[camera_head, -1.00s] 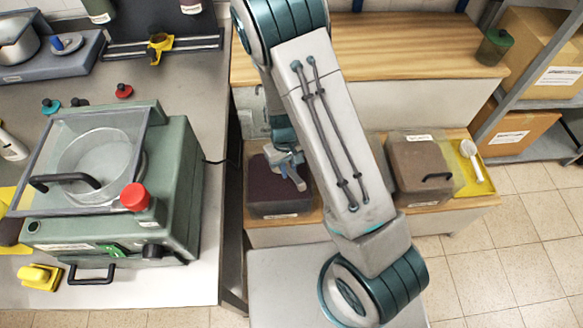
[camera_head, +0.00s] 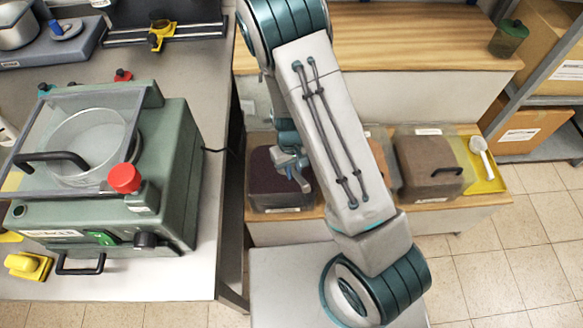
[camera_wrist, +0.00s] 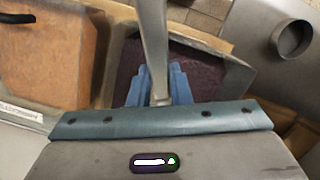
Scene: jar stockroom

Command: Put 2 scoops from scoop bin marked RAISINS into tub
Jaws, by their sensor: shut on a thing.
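My gripper (camera_head: 292,168) is over a bin of dark purple-brown contents (camera_head: 268,189), left of my arm in the head view. In the wrist view, my gripper's blue fingers (camera_wrist: 157,88) are shut on a grey handle (camera_wrist: 154,42), which looks like a scoop's. The handle runs up out of the picture, so its far end is hidden. The dark bin (camera_wrist: 192,72) lies behind the fingers. Its label is too small to read in the head view. I cannot pick out the tub for certain.
A brown bin (camera_head: 425,165) and a yellow tray (camera_head: 490,183) with a white scoop (camera_head: 481,152) stand right of my arm. An orange bin (camera_wrist: 55,55) is partly hidden by my arm in the head view. A green machine (camera_head: 165,190) fills the left bench. Shelving stands far right.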

